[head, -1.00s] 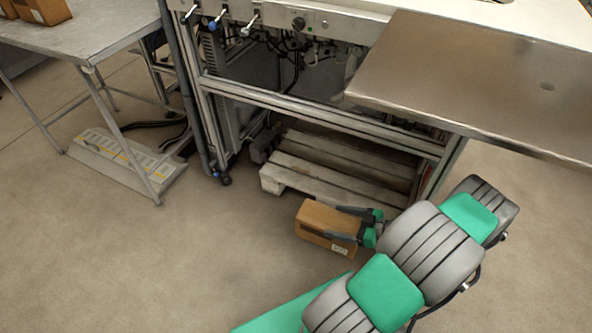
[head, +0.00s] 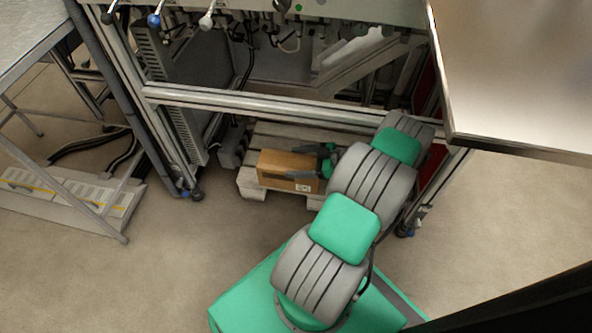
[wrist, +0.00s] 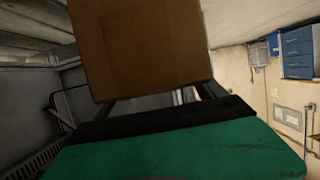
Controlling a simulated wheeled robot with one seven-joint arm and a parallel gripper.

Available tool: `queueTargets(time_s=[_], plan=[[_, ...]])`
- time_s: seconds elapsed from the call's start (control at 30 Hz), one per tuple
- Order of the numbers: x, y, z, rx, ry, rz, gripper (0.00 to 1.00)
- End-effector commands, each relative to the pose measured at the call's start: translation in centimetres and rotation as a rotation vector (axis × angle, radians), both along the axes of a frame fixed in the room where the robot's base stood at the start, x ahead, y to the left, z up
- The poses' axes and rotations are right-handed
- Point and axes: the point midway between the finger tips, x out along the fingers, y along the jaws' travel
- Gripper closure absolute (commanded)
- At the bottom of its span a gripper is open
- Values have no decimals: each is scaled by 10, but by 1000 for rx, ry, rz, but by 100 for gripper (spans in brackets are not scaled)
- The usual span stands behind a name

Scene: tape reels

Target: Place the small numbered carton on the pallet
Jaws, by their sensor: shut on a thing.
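The small brown carton (head: 284,167) has a white label at its lower right corner in the head view. My gripper (head: 309,166) is shut on the carton's right side. The carton appears over the front left part of the wooden pallet (head: 250,188); I cannot tell whether it touches the boards. In the wrist view the carton (wrist: 140,45) fills the upper middle, held in front of my gripper's dark fingers. The pallet lies on the floor under the machine frame, partly hidden by the carton and my arm.
A metal frame bar (head: 262,103) crosses above the pallet. A frame leg with a caster (head: 193,190) stands to the left. A steel tabletop (head: 520,70) overhangs at the right. A side table (head: 30,35) stands at the far left.

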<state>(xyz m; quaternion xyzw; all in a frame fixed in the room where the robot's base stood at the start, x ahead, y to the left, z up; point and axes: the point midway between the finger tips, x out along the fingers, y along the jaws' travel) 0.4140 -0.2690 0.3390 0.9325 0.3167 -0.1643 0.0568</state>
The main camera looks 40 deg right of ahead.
Motion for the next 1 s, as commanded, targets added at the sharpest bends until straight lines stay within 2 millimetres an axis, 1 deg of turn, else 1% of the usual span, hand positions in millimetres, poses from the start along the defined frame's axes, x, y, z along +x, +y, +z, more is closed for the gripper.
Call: queueTargets(time_s=[0.03,0.1,0.2,0.37,0.43,0.53,0.6,0.77,0.8,1.0], plan=[[10,-9,-17,-2,-4,4,93],[18,-18,-35,-1,-3,2,93],[28,-30,-51,-1,-4,2,93],[37,-40,-61,-1,-3,1,93],[40,-43,-69,-1,-4,2,93],[39,-42,-87,1,-2,1,93],[39,-42,-94,0,-3,2,93],[39,-43,-92,-1,-2,1,93],[39,-42,-93,0,0,1,19],[39,-42,-93,0,0,1,3]])
